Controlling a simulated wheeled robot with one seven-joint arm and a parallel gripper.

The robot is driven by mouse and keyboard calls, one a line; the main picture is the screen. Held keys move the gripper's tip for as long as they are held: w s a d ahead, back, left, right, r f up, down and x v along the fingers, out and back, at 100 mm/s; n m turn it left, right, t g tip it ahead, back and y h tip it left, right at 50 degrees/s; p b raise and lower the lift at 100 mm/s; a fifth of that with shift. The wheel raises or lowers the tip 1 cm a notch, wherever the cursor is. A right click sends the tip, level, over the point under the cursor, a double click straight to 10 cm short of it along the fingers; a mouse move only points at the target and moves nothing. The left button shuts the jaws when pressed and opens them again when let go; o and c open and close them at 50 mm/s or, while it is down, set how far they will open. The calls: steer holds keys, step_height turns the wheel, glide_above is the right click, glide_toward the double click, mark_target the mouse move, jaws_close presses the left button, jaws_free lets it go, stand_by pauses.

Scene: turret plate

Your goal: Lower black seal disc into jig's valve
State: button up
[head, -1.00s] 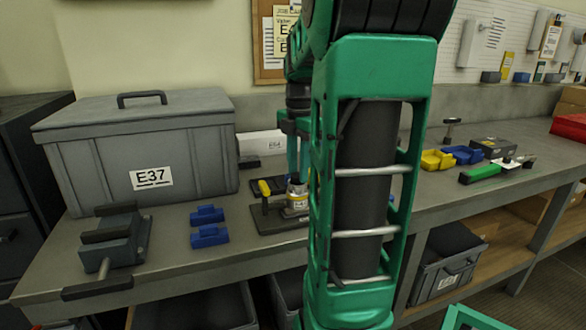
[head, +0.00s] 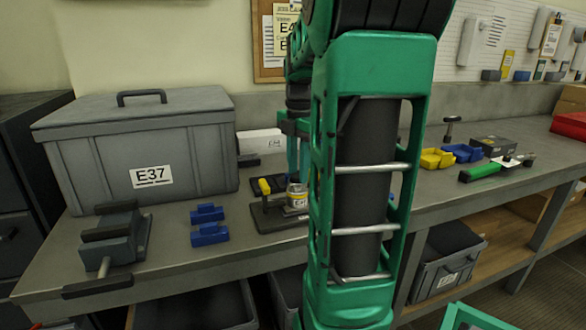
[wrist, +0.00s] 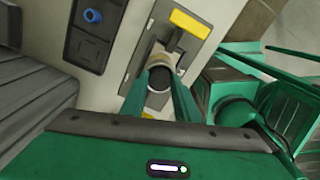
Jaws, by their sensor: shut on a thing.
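My gripper (wrist: 160,72) is shut on the black seal disc (wrist: 160,77), which shows as a dark round shape between the green fingertips in the wrist view. In the head view my gripper (head: 298,165) points down above the jig, and my arm partly hides it; I cannot make out the disc there. The valve (head: 297,195), a pale cylinder with a yellow band, stands upright in the jig (head: 272,222). It also shows between my fingers in the wrist view (wrist: 157,101). The disc appears over or close to the valve; the exact gap cannot be told.
The jig has a yellow-handled clamp (head: 264,186) beside the valve. A large grey case (head: 140,140) marked E37 and a dark vise (head: 115,240) stand to the left. Blue blocks (head: 209,235) lie between vise and jig. Yellow and blue bins (head: 437,158) stand right of my arm.

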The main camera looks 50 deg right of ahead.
steer(key=o, duration=1.1)
step_height(320, 180, up, 11)
steer(key=shift+f, duration=0.1)
stand_by(0.4)
steer(key=s+a+f+m, duration=0.6)
steer(key=a+f+m, duration=0.2)
steer(key=f+m, duration=0.2)
steer(key=s+a+f+m, duration=0.7)
steer(key=a+f+m, duration=0.2)
steer(key=f+m, duration=0.1)
steer(key=shift+s+f+m, duration=0.25)
steer(key=shift+s+m, duration=0.05)
steer(key=shift+m, duration=0.6)
